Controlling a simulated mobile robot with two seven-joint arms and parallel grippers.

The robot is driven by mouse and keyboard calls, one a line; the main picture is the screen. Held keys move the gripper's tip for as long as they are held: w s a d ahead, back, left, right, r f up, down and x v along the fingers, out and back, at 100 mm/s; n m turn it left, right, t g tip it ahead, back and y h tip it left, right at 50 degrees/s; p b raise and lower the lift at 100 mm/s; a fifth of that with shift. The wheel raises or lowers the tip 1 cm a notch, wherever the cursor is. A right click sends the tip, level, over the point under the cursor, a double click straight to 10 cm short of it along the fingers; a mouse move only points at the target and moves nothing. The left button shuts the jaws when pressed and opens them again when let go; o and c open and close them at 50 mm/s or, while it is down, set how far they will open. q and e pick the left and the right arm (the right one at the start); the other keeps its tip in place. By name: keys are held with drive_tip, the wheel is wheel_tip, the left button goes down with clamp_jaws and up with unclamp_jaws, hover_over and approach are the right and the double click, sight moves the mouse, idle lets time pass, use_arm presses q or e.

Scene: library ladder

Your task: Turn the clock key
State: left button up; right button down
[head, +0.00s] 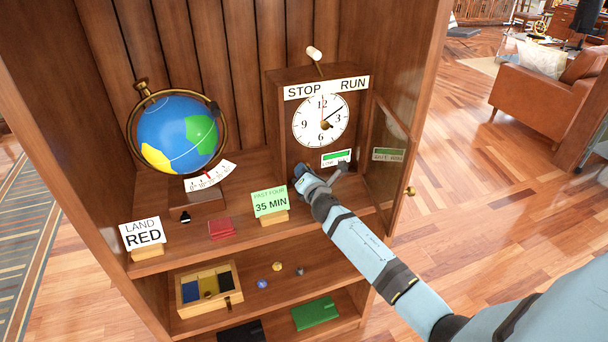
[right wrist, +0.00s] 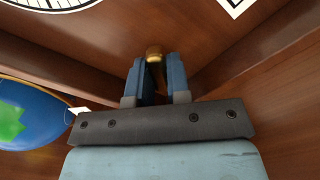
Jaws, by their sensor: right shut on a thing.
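The clock (head: 283,119) stands on the upper shelf, with a white dial, gold centre and a green-barred gauge (head: 337,158) below. Its white-tipped lever (head: 314,53) leans toward the STOP side of the STOP/RUN label. My right gripper (head: 300,173) is at the clock's lower front, left of the gauge. In the right wrist view, my right gripper (right wrist: 154,82) is shut on a small brass piece, seemingly the clock key (right wrist: 153,51). Its shape is mostly hidden between the fingers. My left gripper is out of view.
The clock's glazed door (head: 388,160) stands open at right, close to my right arm. A globe (head: 178,134), a LAND RED card (head: 142,233) and a green 35 MIN card (head: 270,202) share the shelf. A divided box (head: 208,311) sits below.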

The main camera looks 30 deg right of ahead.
drive_tip(key=m, duration=0.6)
drive_tip(key=shift+b, duration=0.35)
drive_tip(key=shift+m, duration=0.4)
drive_tip(key=c, duration=1.1)
unclamp_jaws()
drive_tip(key=shift+s+a, duration=0.1)
drive_tip(key=v, duration=1.3)
drive_tip(key=shift+s, duration=0.35)
